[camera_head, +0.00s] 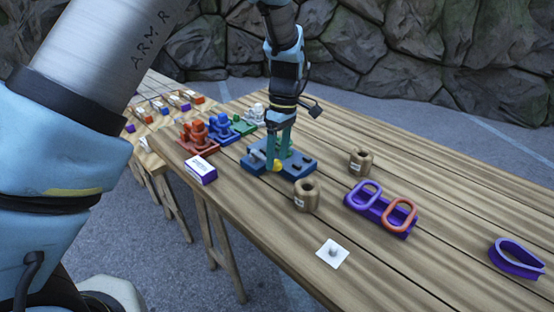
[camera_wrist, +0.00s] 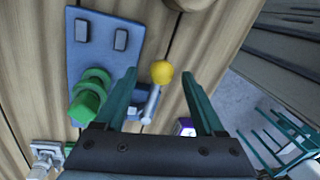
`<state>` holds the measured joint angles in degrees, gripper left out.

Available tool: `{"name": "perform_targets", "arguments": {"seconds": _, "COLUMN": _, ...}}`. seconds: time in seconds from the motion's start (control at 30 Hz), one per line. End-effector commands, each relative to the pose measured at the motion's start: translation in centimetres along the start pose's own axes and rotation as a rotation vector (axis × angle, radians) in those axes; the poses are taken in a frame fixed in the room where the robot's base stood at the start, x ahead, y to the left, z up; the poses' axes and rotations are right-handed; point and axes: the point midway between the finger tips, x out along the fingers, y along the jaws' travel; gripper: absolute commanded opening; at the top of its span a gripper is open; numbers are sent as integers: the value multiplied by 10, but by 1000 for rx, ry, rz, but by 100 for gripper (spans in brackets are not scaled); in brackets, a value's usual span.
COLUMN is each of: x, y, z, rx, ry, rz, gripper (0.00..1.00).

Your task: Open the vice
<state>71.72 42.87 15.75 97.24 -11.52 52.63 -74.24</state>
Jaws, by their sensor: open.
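The vice (camera_head: 297,165) is a blue-grey block on the wooden table. In the wrist view its flat plate (camera_wrist: 97,52) carries two dark pads, and a grey lever (camera_wrist: 151,105) ends in a yellow ball (camera_wrist: 162,72). The ball also shows at the vice's near edge in the head view (camera_head: 277,167). A green ribbed round part (camera_wrist: 90,95) overlaps the plate; I cannot tell whether the vice holds it. My gripper (camera_wrist: 160,76) is open and points down over the vice. Its fingertips lie either side of the ball in the wrist view; contact is not visible.
Red (camera_head: 197,137), blue (camera_head: 221,128) and green (camera_head: 241,125) fixtures stand behind left. A purple-white box (camera_head: 201,169) lies near the left edge. Two brown rings (camera_head: 306,196) (camera_head: 360,161) and a purple holder with oval links (camera_head: 382,212) stand right. The right tabletop has free room.

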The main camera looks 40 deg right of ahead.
Motion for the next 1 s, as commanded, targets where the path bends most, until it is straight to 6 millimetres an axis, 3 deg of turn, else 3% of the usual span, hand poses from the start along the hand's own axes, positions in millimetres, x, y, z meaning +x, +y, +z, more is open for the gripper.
{"name": "perform_targets", "arguments": {"seconds": 0.3, "x": -60, "y": 1, "z": 0, "rx": 1, "ry": 0, "rz": 5, "gripper": 71}}
{"name": "perform_targets", "arguments": {"seconds": 0.5, "x": -87, "y": 1, "z": 0, "rx": 0, "ry": 0, "rz": 4, "gripper": 71}}
{"name": "perform_targets", "arguments": {"seconds": 1.0, "x": -95, "y": 0, "z": 0, "rx": 0, "ry": 0, "rz": 2, "gripper": 71}}
